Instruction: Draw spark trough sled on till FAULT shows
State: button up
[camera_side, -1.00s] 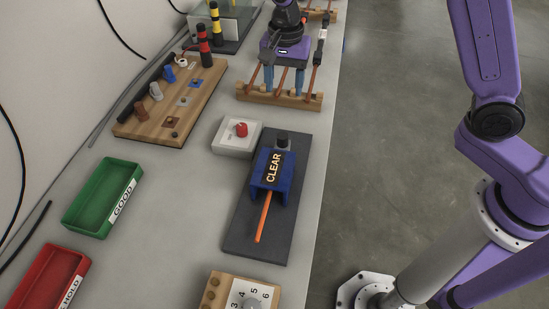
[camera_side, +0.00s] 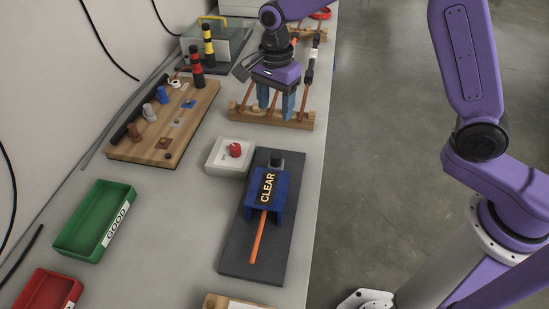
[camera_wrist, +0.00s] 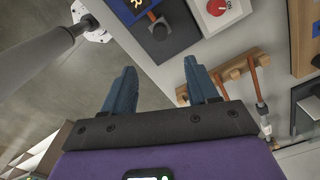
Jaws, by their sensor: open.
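The blue trough sled (camera_side: 278,203), with a panel reading CLEAR (camera_side: 267,187), straddles a dark grey base plate (camera_side: 240,256). An orange rod (camera_side: 258,238) sticks out of its near side along the base, and a dark knob (camera_side: 277,157) stands at its far end. In the wrist view a corner of the blue sled (camera_wrist: 122,8) shows at the top, with the knob (camera_wrist: 158,27) beside it. My gripper (camera_side: 275,108) is open and empty, well beyond the sled, above the wooden rack. Its two blue fingers (camera_wrist: 158,78) are spread apart in the wrist view.
The wooden rack (camera_side: 245,113) holds several copper-coloured rods. A white box with a red knob (camera_side: 235,150) stands left of the sled's base. A wooden sample board (camera_side: 150,150), green GOOD tray (camera_side: 65,240) and red tray (camera_side: 35,296) lie left. The bench's right edge is close to the base.

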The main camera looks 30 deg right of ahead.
aim_at(275, 155)
notch_tip(275, 155, down, 17)
jog(key=shift+f, duration=0.2)
dwell(0.5)
